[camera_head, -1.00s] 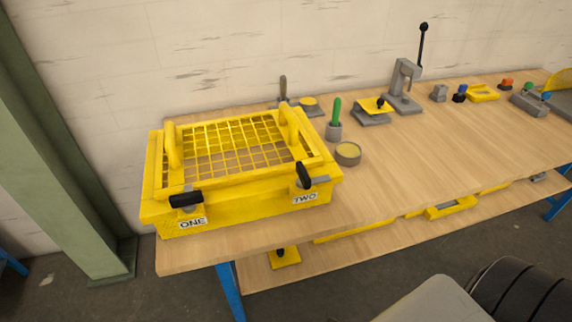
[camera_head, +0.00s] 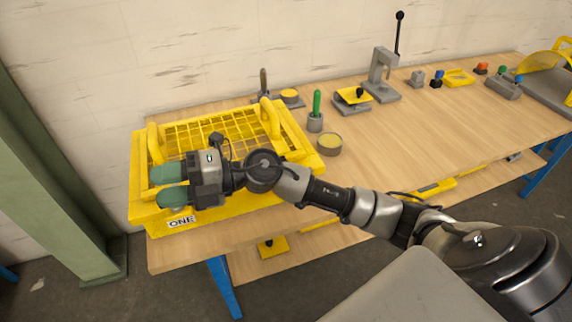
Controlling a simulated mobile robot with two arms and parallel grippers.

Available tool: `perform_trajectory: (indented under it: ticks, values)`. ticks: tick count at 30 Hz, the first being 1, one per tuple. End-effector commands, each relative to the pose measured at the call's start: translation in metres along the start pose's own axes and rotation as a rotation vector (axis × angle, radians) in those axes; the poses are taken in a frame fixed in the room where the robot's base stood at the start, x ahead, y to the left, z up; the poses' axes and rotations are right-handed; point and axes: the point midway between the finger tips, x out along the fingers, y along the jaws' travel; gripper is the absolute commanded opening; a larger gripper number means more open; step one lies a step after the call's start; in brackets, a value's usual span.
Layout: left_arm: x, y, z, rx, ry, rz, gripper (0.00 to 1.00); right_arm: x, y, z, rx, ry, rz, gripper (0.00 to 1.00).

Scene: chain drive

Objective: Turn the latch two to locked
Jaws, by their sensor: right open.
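The yellow guard box (camera_head: 140,180) with its mesh lid stands at the left end of the wooden table. My right gripper (camera_head: 168,185) is open over the box's front left part, just above the label ONE (camera_head: 181,222). Its two green-grey fingertips point left. I cannot tell whether it touches anything. Latch one is hidden behind the gripper. Latch two and its label TWO are hidden behind my right wrist and forearm, so its present position does not show. My left gripper is not in view.
A round tin (camera_head: 329,145), a green-handled tool in a holder (camera_head: 316,112) and a lever press (camera_head: 384,75) stand right of the box. The table's middle right (camera_head: 430,125) is clear. A green post (camera_head: 50,180) stands at the left.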

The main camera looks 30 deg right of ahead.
Motion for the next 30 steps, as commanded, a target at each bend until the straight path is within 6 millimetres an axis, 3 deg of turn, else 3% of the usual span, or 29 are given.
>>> perform_trajectory:
  ticks: [5, 8, 12, 15, 18, 23, 30]
  values:
    - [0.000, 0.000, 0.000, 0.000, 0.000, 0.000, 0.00, -0.039, -0.040, 0.030, -0.185, 0.188, -0.528, 0.45]
    - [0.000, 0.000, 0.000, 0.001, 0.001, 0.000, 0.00, -0.086, -0.054, 0.060, -0.220, 0.211, -0.859, 0.45]
    - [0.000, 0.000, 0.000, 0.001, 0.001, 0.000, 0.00, -0.164, -0.047, 0.101, -0.189, 0.153, -1.274, 0.45]
    - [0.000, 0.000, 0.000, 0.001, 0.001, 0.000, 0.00, -0.209, -0.032, 0.118, -0.139, 0.088, -1.481, 0.45]
    - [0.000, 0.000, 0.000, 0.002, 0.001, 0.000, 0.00, -0.238, -0.020, 0.126, -0.094, 0.041, -1.606, 0.45]
    - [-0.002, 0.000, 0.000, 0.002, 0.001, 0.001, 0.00, -0.252, -0.019, 0.129, -0.066, 0.018, -1.668, 0.45]
    - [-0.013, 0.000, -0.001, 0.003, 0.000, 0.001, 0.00, -0.255, -0.057, 0.129, -0.065, 0.022, -1.667, 0.45]
